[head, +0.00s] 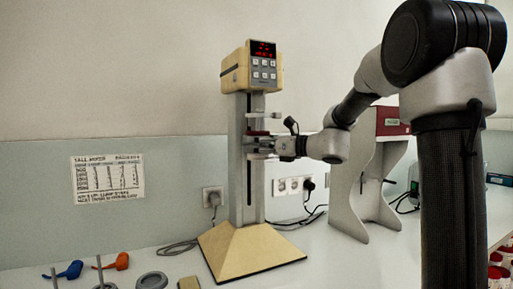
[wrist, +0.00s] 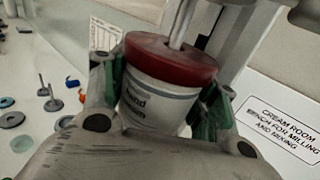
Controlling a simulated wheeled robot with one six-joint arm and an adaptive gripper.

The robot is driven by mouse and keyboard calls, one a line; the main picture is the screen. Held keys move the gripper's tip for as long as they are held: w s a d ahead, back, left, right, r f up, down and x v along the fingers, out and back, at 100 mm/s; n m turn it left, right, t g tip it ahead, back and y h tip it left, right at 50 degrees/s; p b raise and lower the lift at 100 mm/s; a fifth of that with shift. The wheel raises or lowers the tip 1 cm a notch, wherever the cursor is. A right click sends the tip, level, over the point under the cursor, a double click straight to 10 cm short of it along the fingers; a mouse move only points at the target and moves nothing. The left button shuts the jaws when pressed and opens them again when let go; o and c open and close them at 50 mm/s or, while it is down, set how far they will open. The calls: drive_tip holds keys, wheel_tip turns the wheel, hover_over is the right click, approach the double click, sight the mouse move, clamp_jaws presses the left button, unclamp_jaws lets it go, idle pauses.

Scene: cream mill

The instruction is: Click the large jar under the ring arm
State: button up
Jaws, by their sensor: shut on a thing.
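A white jar with a dark red lid (wrist: 165,98) is between the fingers of my gripper (wrist: 168,110), which is shut on it. The jar's label is partly readable in the wrist view. A metal shaft goes down to the middle of the lid. In the head view my gripper (head: 265,147) is at the mixer's column (head: 240,185), and the jar shows only as a small red strip. A short pale arm (head: 265,115), seemingly the ring arm, projects from the column just above the jar. I cannot tell whether the jar touches it or is clicked in.
The mixer has a yellow base (head: 245,245) and a head with a red display (head: 262,58). Blue (head: 71,270) and orange (head: 116,262) tools and grey discs lie at front left. A grey stand with a red top (head: 393,121) is at right, with cables behind.

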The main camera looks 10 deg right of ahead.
sight(257, 131)
drive_tip(key=shift+r, duration=0.55)
idle(0.4)
drive_tip(key=shift+r, duration=1.1)
drive_tip(key=shift+r, duration=0.25)
idle(0.4)
drive_tip(key=o, duration=1.2)
drive_tip(key=shift+c, duration=0.2)
drive_tip(key=o, duration=0.3)
drive_tip(key=shift+o, duration=0.2)
